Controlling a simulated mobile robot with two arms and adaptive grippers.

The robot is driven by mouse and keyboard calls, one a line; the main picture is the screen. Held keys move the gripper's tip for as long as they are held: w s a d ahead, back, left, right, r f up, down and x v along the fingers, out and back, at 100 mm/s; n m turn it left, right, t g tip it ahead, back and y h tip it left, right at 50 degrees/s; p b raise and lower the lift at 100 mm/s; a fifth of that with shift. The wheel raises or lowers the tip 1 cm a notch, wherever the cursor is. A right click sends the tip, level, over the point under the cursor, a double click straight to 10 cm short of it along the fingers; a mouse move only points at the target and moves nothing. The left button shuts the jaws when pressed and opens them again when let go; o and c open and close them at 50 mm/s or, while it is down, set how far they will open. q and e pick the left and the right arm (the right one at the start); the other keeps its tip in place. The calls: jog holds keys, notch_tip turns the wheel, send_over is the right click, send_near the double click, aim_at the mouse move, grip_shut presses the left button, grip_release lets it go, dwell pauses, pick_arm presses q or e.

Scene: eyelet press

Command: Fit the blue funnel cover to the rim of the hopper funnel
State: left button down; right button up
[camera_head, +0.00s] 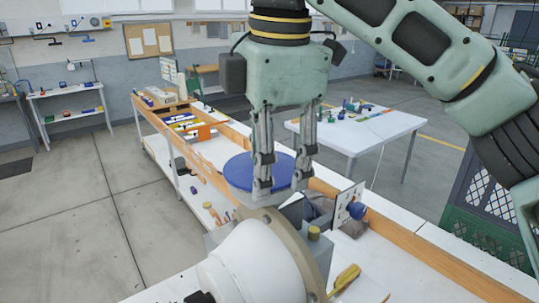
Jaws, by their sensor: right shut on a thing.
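The blue funnel cover (240,172) is a flat round disc in the middle of the head view. My right gripper (282,184) points down over it, its fingers apart but shut on the cover, and they hide part of the disc. Just below stands a machine with a large white rounded body (250,268) and a tan rim-like plate (302,246). I cannot tell for sure which part is the hopper funnel's rim, nor whether the cover touches it. My left gripper is out of view.
A long white workbench (378,262) with a wooden edge runs behind the machine. A yellow-handled tool (345,278) and a small upright card (347,204) are close by on the right. A white table (385,131) stands farther back, with open floor on the left.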

jog(key=shift+f, duration=0.2)
jog(key=o, duration=1.2)
jog(key=shift+r, duration=0.1)
jog(key=shift+r, duration=2.45)
